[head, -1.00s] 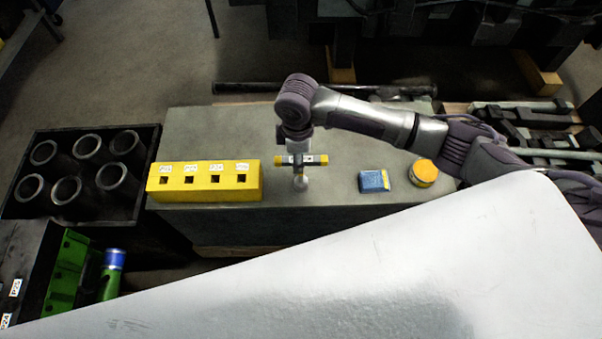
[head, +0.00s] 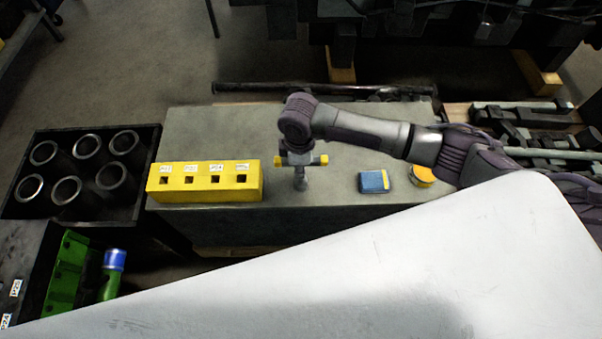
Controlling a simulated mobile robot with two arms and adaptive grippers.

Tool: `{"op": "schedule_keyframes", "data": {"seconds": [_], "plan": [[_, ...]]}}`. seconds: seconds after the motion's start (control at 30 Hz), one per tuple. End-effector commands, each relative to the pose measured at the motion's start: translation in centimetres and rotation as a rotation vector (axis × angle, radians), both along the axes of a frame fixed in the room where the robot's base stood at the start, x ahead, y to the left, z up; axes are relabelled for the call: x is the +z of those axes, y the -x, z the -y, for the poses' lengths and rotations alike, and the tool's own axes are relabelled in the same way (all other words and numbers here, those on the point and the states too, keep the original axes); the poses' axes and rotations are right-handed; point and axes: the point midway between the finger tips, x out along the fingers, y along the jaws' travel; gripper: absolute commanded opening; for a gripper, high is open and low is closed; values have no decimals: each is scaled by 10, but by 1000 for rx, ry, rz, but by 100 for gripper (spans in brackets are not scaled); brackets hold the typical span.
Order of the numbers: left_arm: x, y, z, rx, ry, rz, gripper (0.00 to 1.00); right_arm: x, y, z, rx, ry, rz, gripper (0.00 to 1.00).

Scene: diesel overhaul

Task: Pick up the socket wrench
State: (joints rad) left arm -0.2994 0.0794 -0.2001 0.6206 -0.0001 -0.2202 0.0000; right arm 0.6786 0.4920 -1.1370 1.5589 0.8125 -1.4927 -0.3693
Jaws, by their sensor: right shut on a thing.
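The socket wrench (head: 301,183) is in the head view, at the middle of the grey bench top, just right of the yellow block. Its T-shaped top has a yellow end (head: 322,160) at the right and its grey socket end points down. My right gripper (head: 298,160) is above it and shut on it; the fingers are mostly hidden under my wrist. Whether the socket end touches the bench I cannot tell. My left gripper is not in view.
The yellow block (head: 205,191) with several labelled square holes stands left on the bench (head: 340,195). A blue box (head: 374,182) and a yellow round tin (head: 422,175) are to the right. A black crate (head: 141,210) of cylinders and a green part with blue cap (head: 114,259) lie left.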

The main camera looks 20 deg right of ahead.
Motion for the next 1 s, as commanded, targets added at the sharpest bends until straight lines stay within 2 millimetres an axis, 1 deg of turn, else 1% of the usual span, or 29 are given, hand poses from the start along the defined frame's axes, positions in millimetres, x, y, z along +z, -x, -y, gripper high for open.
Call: {"op": "schedule_keyframes", "data": {"seconds": [0.33, 0.47, 0.57, 0.67, 0.73, 0.8, 1.0], "plan": [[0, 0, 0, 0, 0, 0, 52, 1, -1, 0, 0, 0, 2, 0], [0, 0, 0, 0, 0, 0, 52, 6, -1, 0, 0, -1, 2, 0], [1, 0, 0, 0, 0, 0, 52, 16, -1, 0, 1, -1, 3, 0], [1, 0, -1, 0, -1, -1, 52, 31, -2, -1, 1, -3, 5, 0], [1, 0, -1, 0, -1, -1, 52, 46, -2, -1, 1, -3, 5, 0], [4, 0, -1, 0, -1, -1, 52, 52, 16, 8, 3, 0, 1, 0], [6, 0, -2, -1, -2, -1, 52, 80, 59, 26, 2, 0, 0, 0]]}}
